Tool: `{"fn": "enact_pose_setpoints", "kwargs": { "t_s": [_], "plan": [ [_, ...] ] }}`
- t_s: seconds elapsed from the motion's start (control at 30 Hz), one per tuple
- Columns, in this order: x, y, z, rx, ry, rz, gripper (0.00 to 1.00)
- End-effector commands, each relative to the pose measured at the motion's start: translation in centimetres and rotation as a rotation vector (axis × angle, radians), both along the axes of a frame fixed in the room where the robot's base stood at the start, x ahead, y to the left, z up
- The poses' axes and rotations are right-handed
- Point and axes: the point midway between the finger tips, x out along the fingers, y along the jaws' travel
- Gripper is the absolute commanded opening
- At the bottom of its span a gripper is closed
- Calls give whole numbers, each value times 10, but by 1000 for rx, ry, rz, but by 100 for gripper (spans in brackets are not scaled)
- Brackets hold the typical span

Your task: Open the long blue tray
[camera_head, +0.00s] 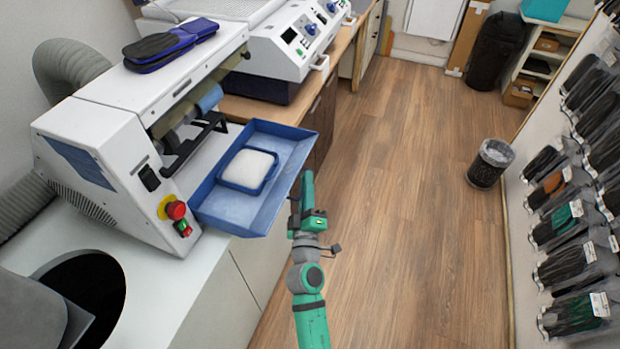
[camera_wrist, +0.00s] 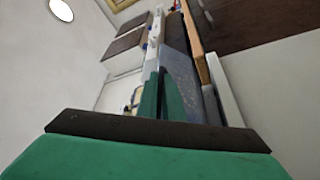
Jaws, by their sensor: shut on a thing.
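The long blue tray (camera_head: 258,212) sits at the front of the white machine (camera_head: 110,130) in the head view, reaching out past the counter's edge. Its far end and right wall show, while its inner left side runs close under the machine. A smaller blue-rimmed container (camera_head: 228,182) with white contents lies in it. My gripper (camera_head: 305,182) is at the tray's right wall, shut on its edge. In the wrist view, a green finger (camera_wrist: 172,100) stands against a grey-blue surface; the exact contact is hidden.
Red and green buttons (camera_head: 176,210) are on the machine's front. A black bar (camera_head: 195,140) stands behind the tray. A second white machine (camera_head: 295,40) is farther back. The wooden floor (camera_head: 400,180) is clear, with a waste bin (camera_head: 490,165) and wall racks at the right.

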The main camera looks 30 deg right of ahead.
Motion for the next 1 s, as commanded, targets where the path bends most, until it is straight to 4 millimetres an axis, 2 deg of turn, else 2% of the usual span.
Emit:
{"fn": "enact_pose_setpoints", "kwargs": {
  "t_s": [0.33,0.43,0.77,1.0],
  "plan": [
    [0,3,-1,1,2,8,0],
    [0,3,-1,1,2,8,26],
    [-2,2,-1,-1,1,5,26],
    [-22,14,-7,-1,4,4,26]
  ]
}}
